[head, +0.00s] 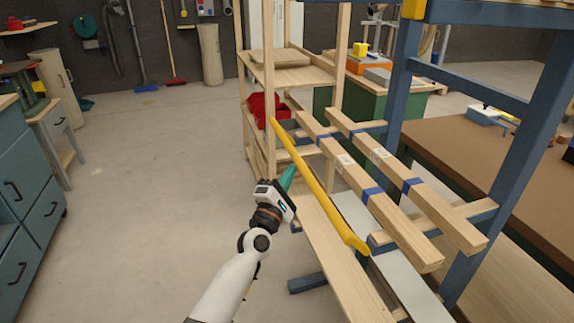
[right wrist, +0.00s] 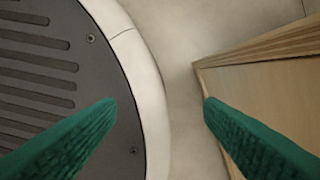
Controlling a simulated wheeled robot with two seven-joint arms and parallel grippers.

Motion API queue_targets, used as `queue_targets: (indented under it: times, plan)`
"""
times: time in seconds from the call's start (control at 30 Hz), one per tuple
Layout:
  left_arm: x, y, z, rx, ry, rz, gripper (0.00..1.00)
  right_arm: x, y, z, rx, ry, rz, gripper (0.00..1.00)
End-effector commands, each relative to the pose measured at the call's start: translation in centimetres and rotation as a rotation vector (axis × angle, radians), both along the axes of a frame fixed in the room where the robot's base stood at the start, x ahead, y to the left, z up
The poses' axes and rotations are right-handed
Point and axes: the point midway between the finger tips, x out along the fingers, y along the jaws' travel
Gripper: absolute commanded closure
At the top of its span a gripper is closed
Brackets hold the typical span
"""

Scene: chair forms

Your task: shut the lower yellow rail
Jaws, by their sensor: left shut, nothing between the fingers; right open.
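The lower yellow rail (head: 318,185) is a long bar that slants across the middle of the head view, from upper left to lower right. It runs along the left side of the blue-framed rack, beside the wooden beams. My left gripper (head: 287,178) has teal fingers, shut with nothing between them. Its tips are just left of the rail, around its upper middle; I cannot tell whether they touch it. My right gripper (right wrist: 160,105) shows only in the right wrist view, with its two teal fingers wide apart and empty.
Two wooden beams with blue bands (head: 345,165) lie on the rack's arms right of the rail. A blue post (head: 396,85) carries a yellow piece (head: 413,8) at the top. A wooden shelf unit (head: 282,78) stands behind. The floor at left is clear. A wooden panel (right wrist: 275,85) is beside my right fingers.

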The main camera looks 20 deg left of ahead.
Motion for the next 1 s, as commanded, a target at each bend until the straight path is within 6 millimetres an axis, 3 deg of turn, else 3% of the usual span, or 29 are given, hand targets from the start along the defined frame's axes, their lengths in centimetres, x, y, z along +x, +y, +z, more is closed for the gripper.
queue_targets:
  times: [0.2,0.57,0.77,1.0]
  plan:
    - [0.1,-0.3,0.9,0.061,0.045,-0.002,1.00,-2.4,-0.5,2.0,-0.002,0.013,0.004,0.37]
    - [0.5,-0.9,2.0,0.150,0.105,-0.003,1.00,-2.6,-0.5,5.9,-0.002,0.013,0.004,0.37]
    - [0.9,-1.5,3.1,0.225,0.157,-0.003,1.00,-2.6,-0.5,9.5,-0.002,0.013,0.004,0.37]
    - [1.7,-2.6,4.4,0.353,0.244,-0.003,1.00,-2.6,-0.5,15.2,-0.002,0.013,0.004,0.37]
